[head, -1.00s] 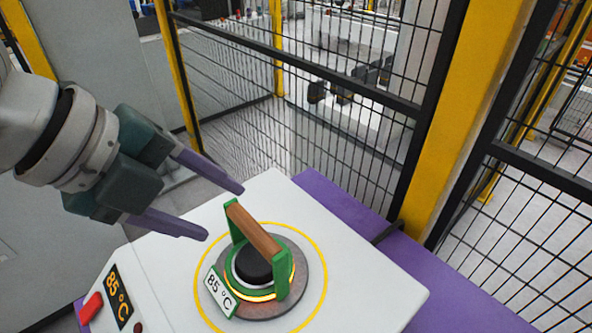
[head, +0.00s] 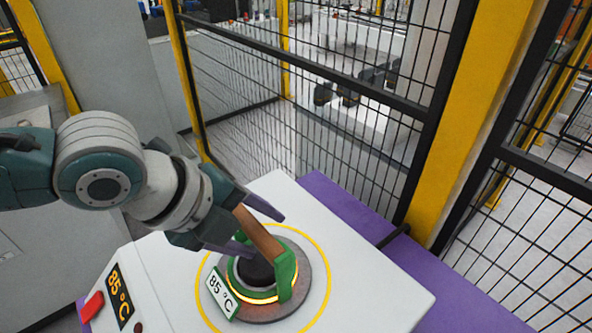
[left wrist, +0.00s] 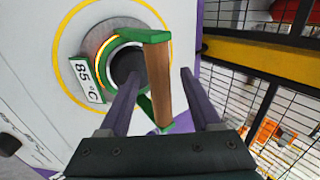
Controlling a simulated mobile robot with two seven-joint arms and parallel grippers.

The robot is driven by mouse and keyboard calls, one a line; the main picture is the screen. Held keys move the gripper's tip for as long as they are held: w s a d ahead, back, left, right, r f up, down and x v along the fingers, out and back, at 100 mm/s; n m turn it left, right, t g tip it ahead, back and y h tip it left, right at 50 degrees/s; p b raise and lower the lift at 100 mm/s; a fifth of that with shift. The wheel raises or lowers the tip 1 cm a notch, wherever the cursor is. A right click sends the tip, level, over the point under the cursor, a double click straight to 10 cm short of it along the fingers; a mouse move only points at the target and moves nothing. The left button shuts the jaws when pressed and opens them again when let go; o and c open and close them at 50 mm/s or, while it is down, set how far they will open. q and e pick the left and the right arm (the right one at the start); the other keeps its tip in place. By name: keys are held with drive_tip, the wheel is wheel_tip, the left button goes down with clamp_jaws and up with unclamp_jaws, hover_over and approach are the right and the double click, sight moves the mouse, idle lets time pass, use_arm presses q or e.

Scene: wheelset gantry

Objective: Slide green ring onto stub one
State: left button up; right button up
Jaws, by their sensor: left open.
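The green ring (head: 279,295) sits on the round heater plate, around a dark centre post (head: 255,270). It has a wooden handle bar (head: 258,236) between green uprights and an "85 °C" tag (head: 222,293). My left gripper (head: 262,228) is open at the handle, one finger on each side of it in the head view. In the left wrist view the handle (left wrist: 158,82) stands between the two spread fingers (left wrist: 158,95), with a clear gap on the right. I cannot tell whether the left finger touches. Stub one and my right gripper are not in view.
The ring's grey plate (head: 318,270) lies inside a yellow circle on a white-topped bench (head: 380,290) with a purple edge. A red switch (head: 92,308) and an 85 °C display (head: 120,296) are at its front left. A mesh fence with a yellow post (head: 470,130) stands behind.

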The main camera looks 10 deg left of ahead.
use_arm(q)
clamp_jaws()
idle(0.5)
drive_tip(key=shift+r, duration=0.1)
idle(0.8)
